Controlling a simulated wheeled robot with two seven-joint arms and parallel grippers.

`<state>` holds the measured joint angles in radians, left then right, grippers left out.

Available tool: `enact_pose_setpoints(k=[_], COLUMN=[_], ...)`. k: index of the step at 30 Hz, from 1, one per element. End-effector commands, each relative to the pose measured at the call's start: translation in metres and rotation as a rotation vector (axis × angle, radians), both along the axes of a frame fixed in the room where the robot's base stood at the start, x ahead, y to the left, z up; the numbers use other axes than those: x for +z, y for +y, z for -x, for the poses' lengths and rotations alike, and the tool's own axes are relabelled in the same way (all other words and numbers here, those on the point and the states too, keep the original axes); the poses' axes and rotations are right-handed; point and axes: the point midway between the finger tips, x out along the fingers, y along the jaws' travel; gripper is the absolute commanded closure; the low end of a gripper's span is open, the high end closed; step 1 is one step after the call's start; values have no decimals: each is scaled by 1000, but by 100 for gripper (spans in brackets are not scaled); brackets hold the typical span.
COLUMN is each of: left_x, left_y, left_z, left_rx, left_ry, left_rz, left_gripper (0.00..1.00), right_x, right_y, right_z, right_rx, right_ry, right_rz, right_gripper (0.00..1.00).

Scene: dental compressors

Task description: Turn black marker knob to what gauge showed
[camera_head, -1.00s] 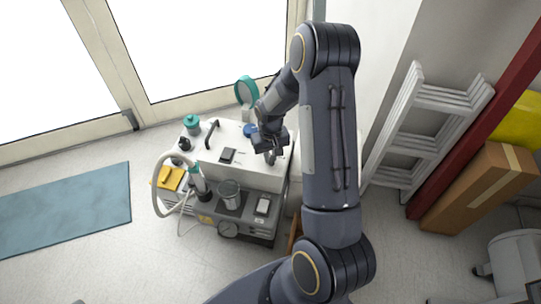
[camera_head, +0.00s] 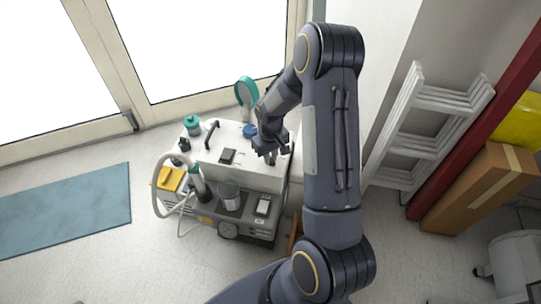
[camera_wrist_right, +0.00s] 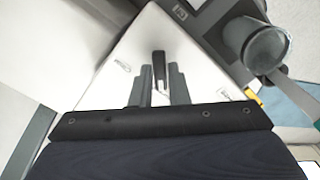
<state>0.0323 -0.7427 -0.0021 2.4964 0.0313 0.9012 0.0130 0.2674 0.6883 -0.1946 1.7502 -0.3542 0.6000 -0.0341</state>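The compressor unit (camera_head: 226,180) stands on the floor with a white top. My right gripper (camera_head: 268,157) is low over the right part of the white top. In the right wrist view its two grey fingers (camera_wrist_right: 160,82) lie on either side of a narrow black piece (camera_wrist_right: 159,66), which looks like the marker knob. Whether they touch it cannot be told. The knob's mark cannot be read. My left gripper is not in view.
A black handle (camera_head: 211,134), a teal-lidded jar (camera_head: 191,125) and a teal round part (camera_head: 246,92) stand up from the unit. A pale hose (camera_head: 158,187) loops at its left. A white ladder (camera_head: 428,125) leans at the right. The floor in front is clear.

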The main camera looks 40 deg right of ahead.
Motion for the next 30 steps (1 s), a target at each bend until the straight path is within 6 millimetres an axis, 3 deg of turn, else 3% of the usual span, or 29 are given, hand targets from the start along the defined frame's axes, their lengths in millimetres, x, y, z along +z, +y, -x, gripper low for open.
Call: enact_pose_setpoints(k=[1,4,14,24,30], left_x=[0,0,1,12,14], left_y=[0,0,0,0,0], left_z=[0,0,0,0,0], left_rx=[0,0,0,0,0], left_ry=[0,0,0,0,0], left_rz=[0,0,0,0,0], left_gripper=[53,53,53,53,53], right_x=[0,0,4,59,77], right_y=[0,0,0,0,0], right_z=[0,0,0,-1,0], right_rx=[0,-1,-2,-2,-2], right_ry=[0,0,-2,-4,-2], right_rz=[0,0,0,0,0], right_gripper=[78,65,65,65,65])
